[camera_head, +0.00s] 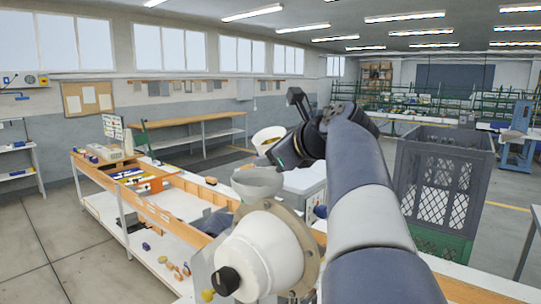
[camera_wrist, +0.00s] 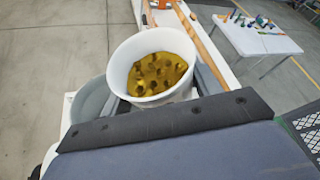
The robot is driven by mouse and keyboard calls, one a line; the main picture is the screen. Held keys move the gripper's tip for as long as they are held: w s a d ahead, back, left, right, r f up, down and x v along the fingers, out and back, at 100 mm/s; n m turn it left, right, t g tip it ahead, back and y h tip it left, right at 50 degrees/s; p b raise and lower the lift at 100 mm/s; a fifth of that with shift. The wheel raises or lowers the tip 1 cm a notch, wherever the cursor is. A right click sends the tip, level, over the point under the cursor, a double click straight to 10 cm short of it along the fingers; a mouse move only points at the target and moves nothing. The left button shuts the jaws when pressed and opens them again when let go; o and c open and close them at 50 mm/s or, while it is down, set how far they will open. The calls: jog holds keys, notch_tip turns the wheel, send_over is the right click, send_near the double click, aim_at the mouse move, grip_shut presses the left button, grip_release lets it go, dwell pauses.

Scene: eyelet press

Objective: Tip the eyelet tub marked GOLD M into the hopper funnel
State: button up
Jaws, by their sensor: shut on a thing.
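A white tub (camera_head: 268,133) holding gold eyelets is at the end of my arm. In the wrist view the tub (camera_wrist: 122,78) shows its open rim and the gold eyelets (camera_wrist: 158,72) inside. No GOLD M marking can be read. My gripper (camera_head: 279,150) is shut on the tub; its fingertips are largely hidden. The grey hopper funnel (camera_head: 257,184) sits on the press, below the tub in the head view. In the wrist view the funnel (camera_wrist: 90,102) shows at the tub's left, partly hidden by the tub and gripper. The eyelets are still in the tub.
The press's round white housing (camera_head: 262,255) stands in the foreground. A long wooden-edged bench (camera_head: 150,215) with parts runs to the left. A grey crate (camera_head: 445,150) stands right of my arm. A wooden table (camera_head: 195,130) is farther back. Open floor lies at left.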

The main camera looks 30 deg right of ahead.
aim_at(268, 132)
jog(key=shift+d+r+n+t+h, duration=0.15)
jog(key=shift+r+n+t+h, duration=0.3)
jog(key=shift+n, duration=0.45)
jog(key=n, duration=0.1)
jog(key=r+n+t+h, duration=0.1)
jog(key=n, duration=0.1)
jog(key=r+n+h, duration=0.1)
jog(key=n, duration=0.1)
jog(key=shift+a+t, duration=0.25)
jog(key=shift+a, duration=0.05)
jog(key=shift+a+f+n+h+b, duration=0.15)
jog(key=shift+n+h+b, duration=0.1)
jog(key=shift+n+b, duration=0.3)
jog(key=n+b, duration=0.1)
jog(key=b, duration=0.1)
jog(key=n+t+b, duration=0.1)
jog(key=b, duration=0.1)
jog(key=shift+s+a+r, duration=0.15)
jog(key=shift+a+r, duration=0.1)
jog(key=shift+a, duration=0.1)
jog(key=shift+a+r+n+t+b, duration=0.25)
jog(key=shift+r+n+t+b, duration=0.25)
jog(key=shift+n+b, duration=0.55)
dwell(1.7)
